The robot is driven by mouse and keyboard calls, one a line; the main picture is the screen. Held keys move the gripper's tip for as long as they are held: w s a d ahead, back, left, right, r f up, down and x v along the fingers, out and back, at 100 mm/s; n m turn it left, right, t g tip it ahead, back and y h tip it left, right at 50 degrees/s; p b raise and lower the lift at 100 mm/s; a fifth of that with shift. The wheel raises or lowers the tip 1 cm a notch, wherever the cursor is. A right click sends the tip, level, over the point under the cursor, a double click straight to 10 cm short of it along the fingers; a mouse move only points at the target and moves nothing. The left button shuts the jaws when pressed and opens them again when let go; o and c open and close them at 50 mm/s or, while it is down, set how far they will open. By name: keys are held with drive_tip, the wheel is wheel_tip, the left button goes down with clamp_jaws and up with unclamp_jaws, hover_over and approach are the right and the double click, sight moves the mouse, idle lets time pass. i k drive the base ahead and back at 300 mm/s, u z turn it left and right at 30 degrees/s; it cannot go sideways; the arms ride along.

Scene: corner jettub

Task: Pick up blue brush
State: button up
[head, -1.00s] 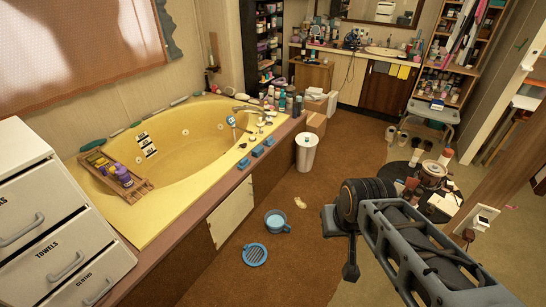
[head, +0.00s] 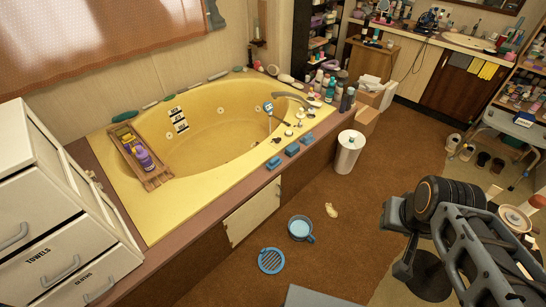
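Several small blue blocks lie in a row on the near rim of the yellow corner tub (head: 190,205); one of these blue blocks (head: 292,150) is in the middle. They could be brushes, but bristles are too small to make out. A blue-headed item with a pale handle (head: 268,107) is at the tub's right end by the taps; I cannot tell if it is a brush or a shower head. My arm fills the lower right, well apart from the tub. I cannot make out my gripper's fingers.
A blue pot (head: 300,228) and a round blue grate (head: 271,261) lie on the brown floor before the tub. A white bin (head: 348,152) stands by its right end. White drawers (head: 60,230) stand at left.

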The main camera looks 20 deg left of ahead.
sight(275, 162)
drive_tip(key=u, duration=0.5)
drive_tip(key=i, duration=0.7)
drive_tip(key=u, duration=1.15)
drive_tip(key=i, duration=0.25)
drive_tip(key=u, duration=0.2)
